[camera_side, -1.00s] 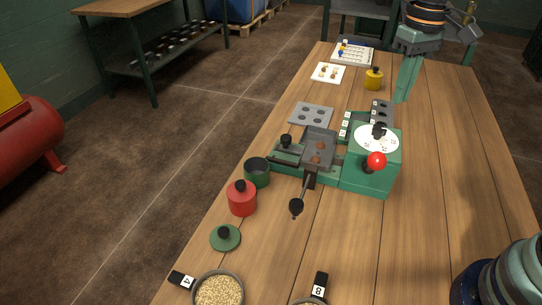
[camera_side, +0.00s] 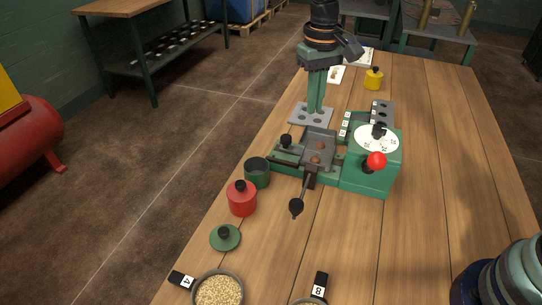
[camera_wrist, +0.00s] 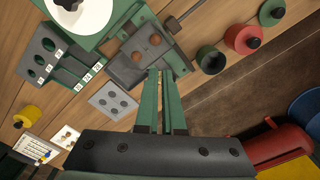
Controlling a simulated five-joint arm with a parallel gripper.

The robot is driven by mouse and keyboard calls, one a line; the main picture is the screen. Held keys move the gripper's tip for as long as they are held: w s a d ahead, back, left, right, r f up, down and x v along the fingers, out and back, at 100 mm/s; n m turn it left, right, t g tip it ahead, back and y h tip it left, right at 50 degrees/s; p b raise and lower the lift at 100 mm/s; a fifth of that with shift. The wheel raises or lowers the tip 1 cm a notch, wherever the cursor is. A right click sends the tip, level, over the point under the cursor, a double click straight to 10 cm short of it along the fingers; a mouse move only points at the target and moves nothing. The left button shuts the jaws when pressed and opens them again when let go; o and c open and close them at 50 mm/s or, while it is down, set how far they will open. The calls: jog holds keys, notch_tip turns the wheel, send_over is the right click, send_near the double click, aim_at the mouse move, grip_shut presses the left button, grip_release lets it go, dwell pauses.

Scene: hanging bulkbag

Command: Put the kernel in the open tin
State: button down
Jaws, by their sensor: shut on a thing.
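The open tin (camera_side: 257,174) is dark green and stands without a lid left of the green machine; it also shows in the wrist view (camera_wrist: 211,60). A green lid with a black knob (camera_side: 225,238) lies nearer the camera. My gripper (camera_side: 317,111) points down over the grey holed plate, behind and right of the tin. In the wrist view its fingertips (camera_wrist: 161,72) are close together. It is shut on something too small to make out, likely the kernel.
A closed red tin (camera_side: 242,200) stands beside the open tin. The green machine (camera_side: 366,180) with a red knob and a dark tray (camera_side: 319,147) with brown round spots lies to the right. A long handle (camera_side: 297,206) sticks out in front. A yellow tin (camera_side: 373,79) stands farther back.

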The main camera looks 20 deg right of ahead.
jog(key=shift+w+a+f, duration=0.35)
jog(key=shift+a+f, duration=1.5)
jog(key=shift+f, duration=0.15)
jog(key=shift+w+a+f, duration=0.3)
jog(key=shift+a+f, duration=1.5)
jog(key=shift+f, duration=0.25)
jog(key=shift+w+a+f, duration=0.35)
jog(key=shift+a+f, duration=1.5)
jog(key=shift+f, duration=0.15)
jog(key=c, duration=1)
grip_release()
jog(key=shift+o, duration=0.2)
notch_tip(320, 180, up, 12)
jog(key=shift+d+r, duration=0.1)
jog(key=shift+r, duration=0.05)
